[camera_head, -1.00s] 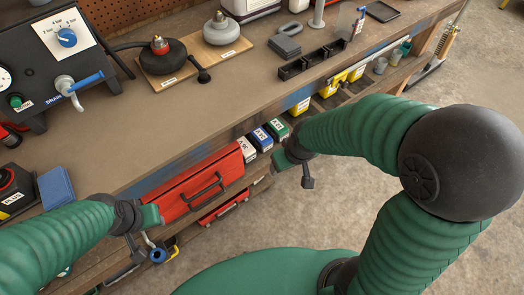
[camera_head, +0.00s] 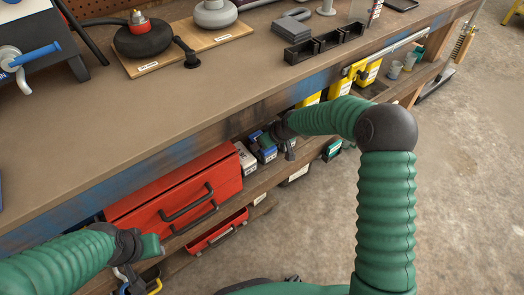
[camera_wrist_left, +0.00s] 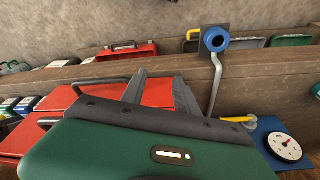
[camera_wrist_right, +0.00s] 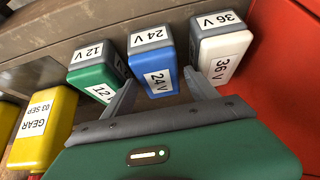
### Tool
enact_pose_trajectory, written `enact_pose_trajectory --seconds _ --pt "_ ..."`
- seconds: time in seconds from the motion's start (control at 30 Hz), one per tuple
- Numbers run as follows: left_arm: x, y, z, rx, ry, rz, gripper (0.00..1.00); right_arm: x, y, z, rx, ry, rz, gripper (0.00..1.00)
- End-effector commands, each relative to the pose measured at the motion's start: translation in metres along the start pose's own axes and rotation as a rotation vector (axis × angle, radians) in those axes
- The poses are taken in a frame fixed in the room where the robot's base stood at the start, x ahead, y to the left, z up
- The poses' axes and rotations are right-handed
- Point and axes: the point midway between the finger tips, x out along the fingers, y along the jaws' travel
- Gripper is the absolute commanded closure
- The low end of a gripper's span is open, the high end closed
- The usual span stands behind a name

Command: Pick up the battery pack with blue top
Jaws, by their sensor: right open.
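The blue battery pack marked 24 V (camera_wrist_right: 158,72) stands on the lower shelf in the right wrist view, blue with a grey end. It shows partly in the head view (camera_head: 267,154). A green 12 V pack (camera_wrist_right: 95,77) is to its left and a white 36 V pack (camera_wrist_right: 220,55) to its right. My right gripper (camera_wrist_right: 158,82) is open, with its fingers in front of the blue pack; whether they straddle it cannot be told. My left gripper (camera_wrist_left: 160,88) is open and empty, near the red drawer box (camera_head: 180,195).
The workbench top (camera_head: 150,120) overhangs the shelf and packs. Yellow bottles (camera_wrist_right: 42,130) stand left of the packs in the right wrist view. A second red box (camera_head: 215,232) lies lower down.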

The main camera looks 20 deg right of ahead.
Motion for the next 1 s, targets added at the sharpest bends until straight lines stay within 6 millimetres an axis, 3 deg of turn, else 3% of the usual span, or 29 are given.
enact_pose_trajectory --seconds 0.03,0.13,0.43,0.93,1.0 --pt "0.016 0.0 0.004 0.0 0.0 0.0 0.64 0.019 0.001 0.007 0.001 -0.002 -0.001 0.33" --pt "0.023 0.0 0.006 0.0 -0.001 0.0 0.64 0.033 0.001 0.006 0.0 -0.001 -0.001 0.33" --pt "0.022 0.0 0.005 0.0 0.0 0.0 0.64 0.036 0.002 0.003 0.001 -0.001 0.0 0.34" --pt "0.023 0.0 0.005 0.0 -0.001 0.0 0.64 0.037 0.002 0.004 0.001 -0.002 0.0 0.99" --pt "0.023 0.0 0.005 0.0 -0.001 0.0 0.64 0.037 0.002 0.004 0.001 -0.002 0.0 1.0"
